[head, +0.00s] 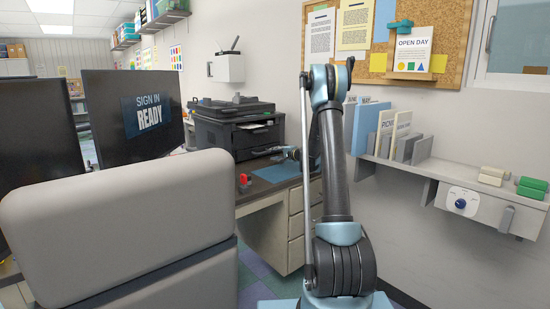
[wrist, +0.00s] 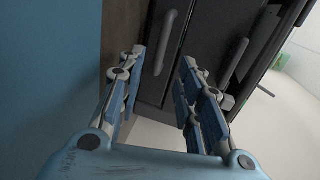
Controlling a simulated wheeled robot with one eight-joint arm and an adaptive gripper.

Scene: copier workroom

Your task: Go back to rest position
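My gripper (wrist: 160,75) shows in the wrist view with its two fingers apart and nothing between them. Beyond the fingertips is the dark front of the copier (wrist: 200,40), with grey handles. A blue surface (wrist: 45,70) fills the left of that view. In the head view my arm rises in the middle and reaches back toward the desk. Its far end (head: 290,153) is small there, close in front of the black copier (head: 235,128); the fingers are too small to make out.
A desk (head: 262,188) with drawers holds the copier, a blue mat (head: 272,172) and a small red object (head: 244,182). A grey chair (head: 120,235) stands at front left by two monitors (head: 135,115). A wall shelf (head: 450,175) with folders is at right, close to my arm.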

